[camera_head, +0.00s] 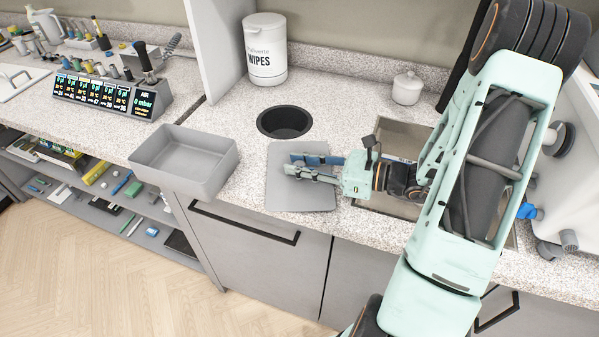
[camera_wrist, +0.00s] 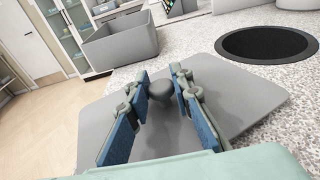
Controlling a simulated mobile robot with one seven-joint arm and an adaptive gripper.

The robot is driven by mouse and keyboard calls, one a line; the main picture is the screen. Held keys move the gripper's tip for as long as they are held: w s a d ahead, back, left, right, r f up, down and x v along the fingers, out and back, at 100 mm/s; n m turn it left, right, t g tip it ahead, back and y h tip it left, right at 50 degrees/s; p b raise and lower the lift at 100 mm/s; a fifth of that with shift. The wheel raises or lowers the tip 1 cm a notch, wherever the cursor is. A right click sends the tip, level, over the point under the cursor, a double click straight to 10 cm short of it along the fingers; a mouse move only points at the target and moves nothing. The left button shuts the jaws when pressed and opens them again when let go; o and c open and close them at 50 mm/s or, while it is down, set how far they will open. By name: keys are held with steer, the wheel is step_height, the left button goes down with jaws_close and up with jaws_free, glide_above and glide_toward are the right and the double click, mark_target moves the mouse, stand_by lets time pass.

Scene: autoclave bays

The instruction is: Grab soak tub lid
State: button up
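The soak tub lid (camera_head: 300,200) is a flat grey plate lying on the speckled counter; it also shows in the wrist view (camera_wrist: 235,97). A rounded grey knob (camera_wrist: 161,91) stands on the lid. My gripper (camera_head: 290,165) reaches over the lid from the right. In the wrist view my gripper (camera_wrist: 161,78) is open, its two blue-padded fingers on either side of the knob. I cannot tell whether either finger touches the knob. The open grey tub (camera_head: 165,175) sits left of the lid and appears empty; it also shows in the wrist view (camera_wrist: 115,50).
A round dark opening (camera_head: 285,122) is behind the lid. A white wipes canister (camera_head: 265,50) and small lidded jar (camera_head: 407,88) stand farther back. A sink (camera_head: 405,135) lies under my arm. A grey divider (camera_head: 220,45) rises at the back left.

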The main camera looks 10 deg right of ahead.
jaws_close()
steer(key=shift+r, duration=0.2)
